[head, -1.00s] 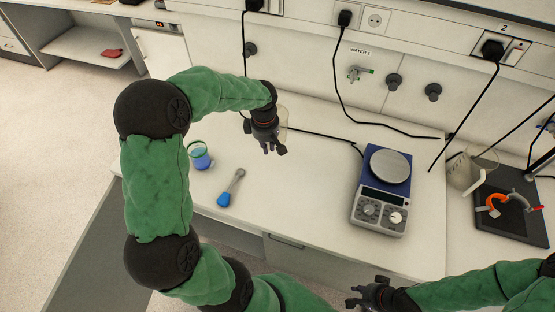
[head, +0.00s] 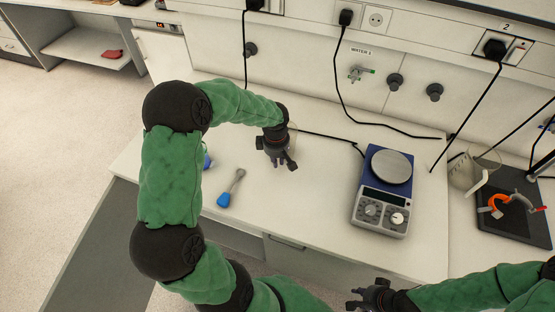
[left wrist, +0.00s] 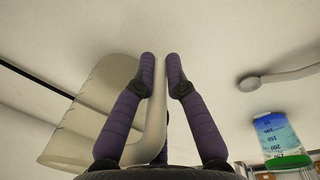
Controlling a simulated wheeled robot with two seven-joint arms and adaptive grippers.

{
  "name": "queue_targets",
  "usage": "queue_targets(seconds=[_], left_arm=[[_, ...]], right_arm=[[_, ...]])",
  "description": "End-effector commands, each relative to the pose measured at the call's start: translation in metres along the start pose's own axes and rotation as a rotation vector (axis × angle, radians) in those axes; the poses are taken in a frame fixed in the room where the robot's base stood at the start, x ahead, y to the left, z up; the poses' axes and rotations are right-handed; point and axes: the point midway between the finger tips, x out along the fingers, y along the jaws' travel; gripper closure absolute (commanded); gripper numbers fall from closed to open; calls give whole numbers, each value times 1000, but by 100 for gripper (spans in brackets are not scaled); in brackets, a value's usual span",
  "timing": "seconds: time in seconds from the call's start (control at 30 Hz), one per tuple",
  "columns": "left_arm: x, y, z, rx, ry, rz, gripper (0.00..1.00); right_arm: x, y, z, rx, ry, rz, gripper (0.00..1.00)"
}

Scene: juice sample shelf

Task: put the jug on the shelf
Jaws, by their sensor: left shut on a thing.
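A clear, greyish jug (left wrist: 92,112) fills the left of the left wrist view, with its handle (left wrist: 153,125) between the purple fingers. My left gripper (left wrist: 161,62) is shut on that handle. In the head view my left gripper (head: 284,165) is over the white bench, and only a pale sliver of the jug (head: 292,130) shows behind it. Whether the jug touches the bench I cannot tell. An open shelf (head: 75,47) is at the far left back. My right gripper (head: 357,296) is low in the head view, its fingers apart and empty.
A blue-marked beaker (left wrist: 278,138) is mostly hidden by my arm in the head view. A scale (head: 384,193) stands to the right. A second clear jug (head: 466,174) is near a black stand (head: 512,215). A red object (head: 112,53) lies on the shelf.

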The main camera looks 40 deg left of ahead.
Motion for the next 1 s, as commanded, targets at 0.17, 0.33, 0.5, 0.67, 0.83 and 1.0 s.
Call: queue_targets(seconds=[0.17, 0.33, 0.5, 0.67, 0.83, 1.0], left_arm=[[2, 0, 0, 0, 0, 0, 67], [2, 0, 0, 0, 0, 0, 63], [2, 0, 0, 0, 0, 0, 63], [-7, 1, 0, 0, 1, 3, 63], [-37, 2, -1, 1, 1, 6, 63], [-72, 1, 0, 0, 1, 4, 63]], right_arm=[[2, 1, 0, 0, 0, 0, 73], [2, 1, 0, 0, 0, 0, 73], [2, 1, 0, 0, 0, 0, 73], [-2, -1, 0, 0, 0, 0, 73], [-6, -2, 0, 0, 0, 0, 73], [-10, -4, 0, 0, 0, 0, 73]])
